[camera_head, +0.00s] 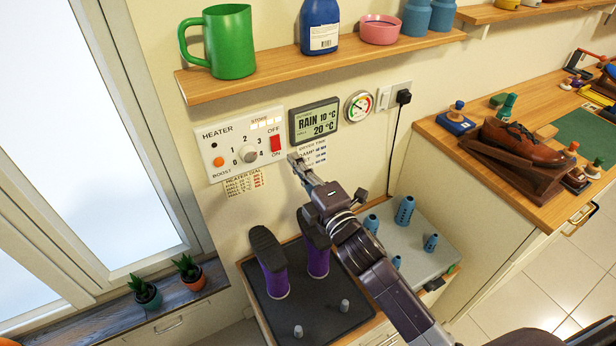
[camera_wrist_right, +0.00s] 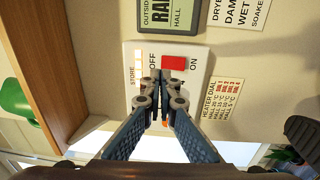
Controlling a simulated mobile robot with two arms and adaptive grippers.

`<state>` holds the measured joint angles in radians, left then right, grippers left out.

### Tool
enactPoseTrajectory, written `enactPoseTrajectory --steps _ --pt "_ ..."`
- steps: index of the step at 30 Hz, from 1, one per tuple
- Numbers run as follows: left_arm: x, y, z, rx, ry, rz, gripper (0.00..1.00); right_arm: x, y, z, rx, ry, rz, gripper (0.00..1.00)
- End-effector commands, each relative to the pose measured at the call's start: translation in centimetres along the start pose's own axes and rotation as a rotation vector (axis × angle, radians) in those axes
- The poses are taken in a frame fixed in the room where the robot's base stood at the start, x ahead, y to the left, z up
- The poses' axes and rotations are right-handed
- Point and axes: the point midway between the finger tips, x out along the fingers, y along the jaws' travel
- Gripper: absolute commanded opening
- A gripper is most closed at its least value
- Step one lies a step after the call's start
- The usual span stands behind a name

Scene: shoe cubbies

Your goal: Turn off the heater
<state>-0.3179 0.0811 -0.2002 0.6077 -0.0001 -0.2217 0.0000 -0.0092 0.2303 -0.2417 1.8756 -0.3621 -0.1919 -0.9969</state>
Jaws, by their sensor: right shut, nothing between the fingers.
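The heater panel (camera_head: 233,167) is a white plate on the wall below the shelf, with a numbered dial (camera_head: 249,154), an orange light (camera_head: 218,161) and a red rocker switch (camera_head: 275,143). OFF is printed above the switch and ON below it. I cannot tell which side is pressed. My right gripper (camera_head: 295,160) is shut and empty, just right of and below the switch in the head view. In the right wrist view the shut fingertips (camera_wrist_right: 161,76) point at the panel beside the red switch (camera_wrist_right: 174,62); contact is unclear. The fingers hide the dial there. My left gripper is out of view.
A shelf (camera_head: 350,62) with a green mug (camera_head: 230,42) and a blue bottle (camera_head: 319,26) overhangs the panel. A weather display (camera_head: 314,121) is right of it. Purple boots (camera_head: 271,262) stand on a dark mat below. A window is at left.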

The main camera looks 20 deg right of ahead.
Motion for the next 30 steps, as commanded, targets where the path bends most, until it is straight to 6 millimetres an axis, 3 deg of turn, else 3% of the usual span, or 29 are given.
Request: enactPoseTrajectory --steps 3,7,18,30 --pt "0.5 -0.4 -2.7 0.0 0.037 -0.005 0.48 -2.2 0.2 -0.1 -0.002 0.002 0.0 0.0" --pt "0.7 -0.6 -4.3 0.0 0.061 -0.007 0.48 -4.0 0.6 0.0 -0.001 0.0 -0.001 0.0" --pt "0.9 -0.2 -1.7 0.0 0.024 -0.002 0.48 -5.4 1.1 0.0 -0.001 0.0 0.0 0.0" --pt "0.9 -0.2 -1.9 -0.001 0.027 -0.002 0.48 -5.5 0.8 0.1 0.018 -0.008 -0.013 0.0"
